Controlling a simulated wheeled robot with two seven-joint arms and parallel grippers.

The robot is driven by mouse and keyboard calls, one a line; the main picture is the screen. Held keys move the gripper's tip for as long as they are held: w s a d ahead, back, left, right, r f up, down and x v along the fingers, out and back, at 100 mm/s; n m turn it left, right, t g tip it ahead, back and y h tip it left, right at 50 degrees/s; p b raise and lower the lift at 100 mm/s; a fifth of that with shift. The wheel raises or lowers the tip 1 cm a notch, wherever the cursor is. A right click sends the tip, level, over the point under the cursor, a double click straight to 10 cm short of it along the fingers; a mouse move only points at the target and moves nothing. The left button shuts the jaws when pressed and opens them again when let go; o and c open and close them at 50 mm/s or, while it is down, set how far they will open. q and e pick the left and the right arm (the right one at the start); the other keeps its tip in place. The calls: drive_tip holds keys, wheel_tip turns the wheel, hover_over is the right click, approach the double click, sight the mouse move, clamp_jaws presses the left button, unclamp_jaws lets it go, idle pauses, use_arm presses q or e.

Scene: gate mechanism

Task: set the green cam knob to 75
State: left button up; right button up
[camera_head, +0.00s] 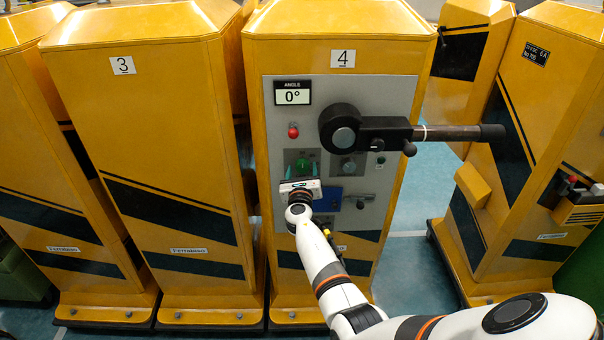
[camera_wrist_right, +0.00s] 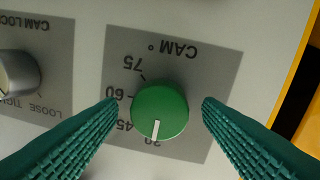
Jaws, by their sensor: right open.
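The green cam knob (camera_wrist_right: 160,112) sits on a grey dial plate marked CAM °, with 75, 60, 45 and a partly hidden 30. Its white pointer line points at the 30 end of the scale. In the head view the green knob (camera_head: 303,164) is on the panel of cabinet 4, just above my right gripper (camera_head: 302,178). In the right wrist view the ribbed teal fingers of my right gripper (camera_wrist_right: 158,112) are open, one on each side of the knob, with a visible gap to it. My left gripper is not in view.
A grey cam lock knob (camera_wrist_right: 18,74) is beside the green knob, marked LOOSE and TIGHT. An angle display (camera_head: 292,93) reads 0°. A dark lever arm (camera_head: 385,130) juts right from the panel above. A red button (camera_head: 293,131) is above the green knob.

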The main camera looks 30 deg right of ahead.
drive_tip(key=c, duration=1)
drive_tip(key=shift+o, duration=0.2)
